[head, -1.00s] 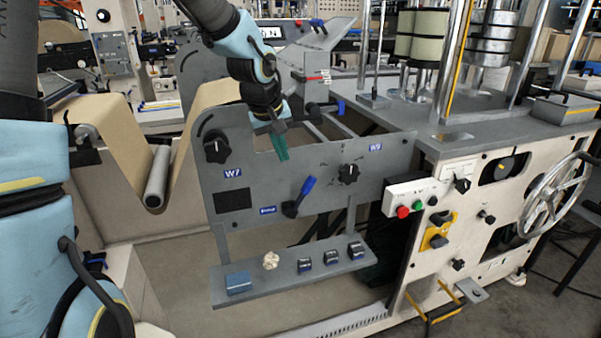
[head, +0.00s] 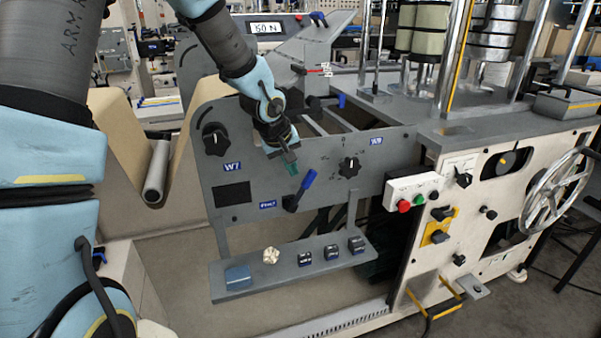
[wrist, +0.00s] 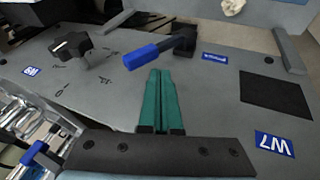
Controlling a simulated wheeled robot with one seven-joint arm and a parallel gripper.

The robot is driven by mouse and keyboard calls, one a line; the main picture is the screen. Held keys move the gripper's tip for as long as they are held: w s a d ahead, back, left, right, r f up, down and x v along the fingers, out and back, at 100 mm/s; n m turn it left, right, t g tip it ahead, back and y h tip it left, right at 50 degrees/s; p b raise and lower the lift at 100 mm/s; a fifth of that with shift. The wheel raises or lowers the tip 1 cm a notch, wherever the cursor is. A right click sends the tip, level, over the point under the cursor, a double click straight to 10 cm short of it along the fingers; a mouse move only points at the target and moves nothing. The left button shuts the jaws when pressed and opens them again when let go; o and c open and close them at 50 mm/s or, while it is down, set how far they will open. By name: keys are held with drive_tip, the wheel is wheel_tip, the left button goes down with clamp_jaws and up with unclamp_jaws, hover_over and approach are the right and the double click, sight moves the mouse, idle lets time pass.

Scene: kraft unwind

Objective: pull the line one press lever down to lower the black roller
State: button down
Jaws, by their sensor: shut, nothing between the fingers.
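A lever with a blue handle (head: 308,181) is mounted on the grey front panel (head: 330,155), beside a small blue label. The handle tilts up and to the right in the head view. In the wrist view the blue handle (wrist: 142,57) lies just past my fingertips, with its black pivot to the right. My gripper (head: 291,168) has green fingers pressed together and empty; they also fill the middle of the wrist view (wrist: 160,75). It is just above and left of the handle; contact cannot be told. I cannot make out the black roller for certain.
Black knobs sit left (head: 215,140) and right (head: 348,168) of the lever. A grey shelf (head: 290,272) below holds small blocks. Another blue-handled lever (head: 341,101) stands behind the panel. A white button box (head: 411,193) juts out at right.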

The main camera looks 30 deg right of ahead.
sight(308, 176)
drive_tip(key=shift+s+d+f, duration=0.1)
drive_tip(key=shift+d+f, duration=0.25)
drive_tip(key=shift+d, duration=0.25)
drive_tip(key=shift+s+d+f, duration=0.1)
drive_tip(key=shift+d+f, duration=0.2)
drive_tip(key=shift+d, duration=0.25)
drive_tip(key=shift+d, duration=0.15)
drive_tip(key=shift+s+d+f+y+b, duration=0.1)
drive_tip(key=shift+d+f+y+b, duration=0.2)
drive_tip(key=shift+d+y+b, duration=0.4)
drive_tip(key=d+f+m+y+b, duration=0.1)
drive_tip(key=d+f+y+b, duration=0.3)
drive_tip(key=d, duration=0.2)
drive_tip(key=shift+s+d+f+t+y, duration=0.2)
drive_tip(key=shift+s+f+t+y, duration=0.1)
drive_tip(key=shift+s+f+t, duration=0.1)
drive_tip(key=shift+w+r, duration=0.1)
